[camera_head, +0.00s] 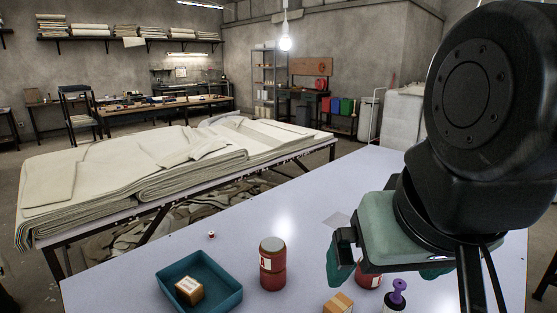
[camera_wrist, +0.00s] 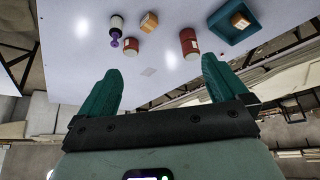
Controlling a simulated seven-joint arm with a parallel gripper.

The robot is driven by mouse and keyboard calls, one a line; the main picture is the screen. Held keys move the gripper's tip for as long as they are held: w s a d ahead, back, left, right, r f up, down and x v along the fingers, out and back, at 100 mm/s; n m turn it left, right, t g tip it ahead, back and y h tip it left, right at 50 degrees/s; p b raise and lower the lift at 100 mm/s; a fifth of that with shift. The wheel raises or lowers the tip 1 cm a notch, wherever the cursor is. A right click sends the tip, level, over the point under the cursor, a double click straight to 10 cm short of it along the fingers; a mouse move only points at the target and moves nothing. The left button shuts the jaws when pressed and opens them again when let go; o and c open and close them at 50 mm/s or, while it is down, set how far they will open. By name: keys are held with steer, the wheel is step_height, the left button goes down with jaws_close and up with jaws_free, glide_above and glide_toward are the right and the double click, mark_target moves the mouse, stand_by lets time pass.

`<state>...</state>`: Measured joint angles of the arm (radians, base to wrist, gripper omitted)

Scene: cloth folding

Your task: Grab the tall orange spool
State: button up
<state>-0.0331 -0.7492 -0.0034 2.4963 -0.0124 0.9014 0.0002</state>
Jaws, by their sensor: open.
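A tall reddish-orange cylinder (camera_head: 272,262) with a pale label stands upright on the table, right of the teal tray. It best fits the tall orange spool, and it also shows in the wrist view (camera_wrist: 189,43). A shorter reddish-orange cylinder (camera_wrist: 131,47) stands apart from it; in the head view it is partly hidden beneath my gripper (camera_head: 388,271). My gripper is open and above the table, to the right of the tall cylinder in the head view. In the wrist view the space between its teal fingers (camera_wrist: 161,70) is empty, and the tall cylinder lies beyond the right fingertip.
The teal tray (camera_head: 233,295) holds a small box (camera_head: 189,289). Another box (camera_head: 340,304) and a purple-topped item (camera_head: 398,291) stand near the front. A tiny red item (camera_head: 211,234) lies near the far edge. The table (camera_head: 300,217) is largely clear behind the tall cylinder.

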steer(key=c, duration=0.7)
steer(key=shift+o, duration=0.2)
